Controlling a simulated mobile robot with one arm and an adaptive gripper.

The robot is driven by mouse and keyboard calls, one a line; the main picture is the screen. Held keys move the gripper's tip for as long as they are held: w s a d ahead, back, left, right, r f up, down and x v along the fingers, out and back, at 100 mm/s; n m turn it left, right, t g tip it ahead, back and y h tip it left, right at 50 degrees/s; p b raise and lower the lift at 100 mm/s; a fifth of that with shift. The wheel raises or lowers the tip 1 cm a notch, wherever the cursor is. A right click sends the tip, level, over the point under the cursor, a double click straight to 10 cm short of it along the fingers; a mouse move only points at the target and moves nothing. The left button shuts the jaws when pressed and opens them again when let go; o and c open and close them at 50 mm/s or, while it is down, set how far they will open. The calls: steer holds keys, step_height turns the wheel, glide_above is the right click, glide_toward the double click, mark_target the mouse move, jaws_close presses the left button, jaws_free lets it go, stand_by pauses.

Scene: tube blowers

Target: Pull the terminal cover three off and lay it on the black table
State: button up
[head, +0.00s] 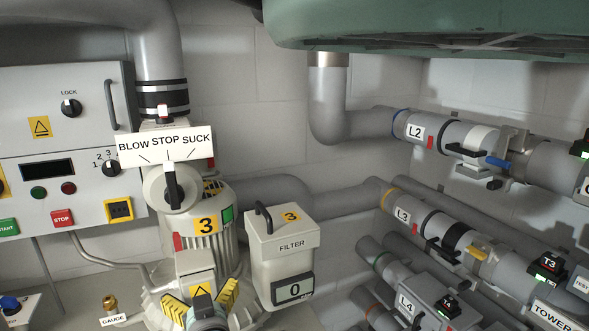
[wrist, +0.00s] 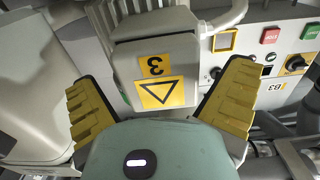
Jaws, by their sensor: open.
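Terminal cover three is a pale grey box with a yellow warning triangle (head: 193,266) on the blower under the yellow 3 label. In the wrist view the cover (wrist: 155,52) shows upside down, with its 3 and triangle labels facing me. My gripper (head: 200,293) is open at the front of the cover. In the wrist view its yellow ribbed fingers (wrist: 163,82) stand either side of the cover's near end; whether they touch it I cannot tell. The cover sits on the blower motor (head: 207,213). The black table is not recognisable in either view.
A filter box (head: 283,245) with a black handle stands close on the right. The BLOW STOP SUCK plate (head: 165,146) and its lever are above. A control panel (head: 60,150) is at the left. Pipes with valves (head: 440,225) fill the right side.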

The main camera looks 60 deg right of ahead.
stand_by(0.8)
steer(key=c, duration=1.3)
steer(key=shift+s, duration=0.15)
steer(key=shift+p+v, duration=0.7)
steer(key=shift+v, duration=2.2)
steer(key=shift+a, duration=0.1)
